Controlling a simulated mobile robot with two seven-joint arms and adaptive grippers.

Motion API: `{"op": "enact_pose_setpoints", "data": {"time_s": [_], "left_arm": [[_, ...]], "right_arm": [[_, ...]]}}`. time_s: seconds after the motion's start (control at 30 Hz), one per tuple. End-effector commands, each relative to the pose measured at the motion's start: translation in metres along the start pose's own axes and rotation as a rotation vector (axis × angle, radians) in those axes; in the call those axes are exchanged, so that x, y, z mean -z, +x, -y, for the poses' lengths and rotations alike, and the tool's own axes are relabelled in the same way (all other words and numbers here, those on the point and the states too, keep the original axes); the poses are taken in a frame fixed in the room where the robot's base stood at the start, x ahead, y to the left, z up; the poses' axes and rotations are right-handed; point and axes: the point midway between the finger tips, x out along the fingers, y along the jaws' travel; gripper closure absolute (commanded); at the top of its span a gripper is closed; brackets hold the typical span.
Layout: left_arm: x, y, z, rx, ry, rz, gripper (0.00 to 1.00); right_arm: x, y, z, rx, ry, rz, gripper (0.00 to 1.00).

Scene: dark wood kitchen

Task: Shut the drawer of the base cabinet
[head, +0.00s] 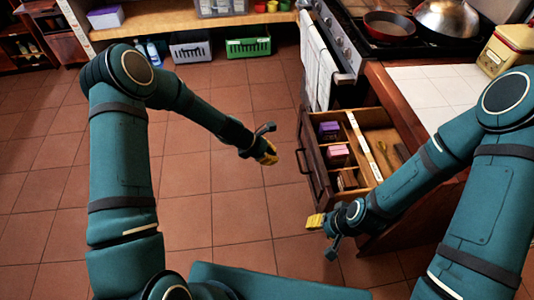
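The wooden drawer (310,156) of the base cabinet is pulled open toward the left, its front panel and dark handle facing the floor area. The base cabinet (391,96) stands at right under a white tiled top. My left gripper (269,154) is in the air to the left of the drawer front, apart from it, and looks empty. Finger spread is unclear on both.
A stove with a red pan (389,25) and a metal lid (447,17) stands behind the drawer, with white towels (318,65) hanging on its front. A yellow canister (509,50) is on the counter. Crates (248,47) sit under a far shelf. The tiled floor at left is clear.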

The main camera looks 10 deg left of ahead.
Motion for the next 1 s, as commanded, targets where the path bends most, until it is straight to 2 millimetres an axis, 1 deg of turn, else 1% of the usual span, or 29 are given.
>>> {"op": "enact_pose_setpoints", "data": {"time_s": [0.03, 0.27, 0.3, 0.4, 0.6, 1.0], "left_arm": [[0.002, 0.013, 0.001, 0.002, 0.0, 0.0, 1.0], [0.002, 0.057, 0.001, 0.001, 0.001, 0.0, 1.0], [-0.006, 0.06, 0.0, 0.0, 0.005, 0.0, 1.0], [-0.015, 0.07, 0.0, 0.0, 0.005, 0.0, 1.0], [-0.024, 0.08, 0.0, -0.001, 0.003, -0.001, 1.0], [-0.025, 0.081, 0.0, -0.001, 0.002, -0.001, 1.0]], "right_arm": [[0.0, 0.004, -0.002, 0.0, 0.0, -0.001, 0.53], [0.001, 0.014, -0.005, 0.0, -0.001, -0.006, 0.53], [0.002, 0.014, -0.005, 0.0, -0.001, -0.007, 0.53], [0.002, 0.016, -0.006, 0.0, -0.001, -0.008, 0.53], [0.002, 0.017, -0.006, 0.0, -0.002, -0.009, 0.53], [0.002, 0.017, -0.006, 0.0, -0.002, -0.009, 0.53]]}}
